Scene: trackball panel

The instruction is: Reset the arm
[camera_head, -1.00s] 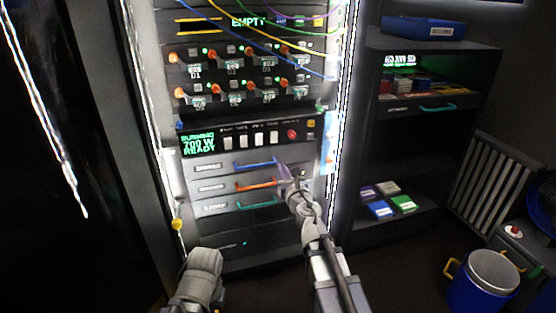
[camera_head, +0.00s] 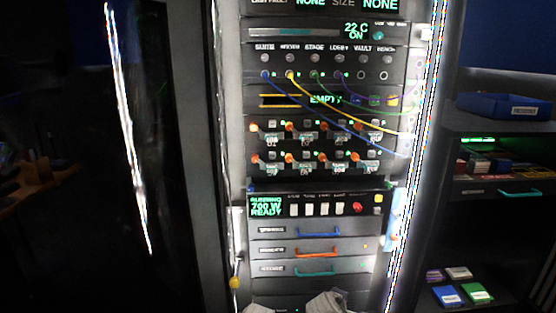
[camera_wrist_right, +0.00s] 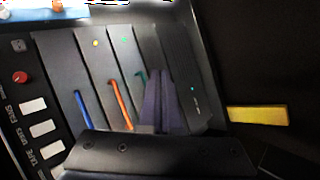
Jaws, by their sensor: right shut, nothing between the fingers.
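My right gripper (camera_wrist_right: 159,100) shows in the right wrist view as two dark purple fingers pressed together, with nothing between them. It points toward the front of the equipment rack, near the green drawer handle (camera_wrist_right: 140,80); I cannot tell whether it touches anything. In the head view only a grey part of my arm shows at the bottom edge, and no fingers are visible. My left gripper is in neither current view.
The rack has drawers with blue (camera_head: 317,234), orange (camera_head: 317,254) and green (camera_head: 315,273) handles, all looking closed. A red button (camera_head: 357,208) sits above them. Coloured cables hang across the upper rack. A shelf with a blue bin (camera_head: 504,106) stands right. A yellow strip (camera_wrist_right: 257,115) is at right.

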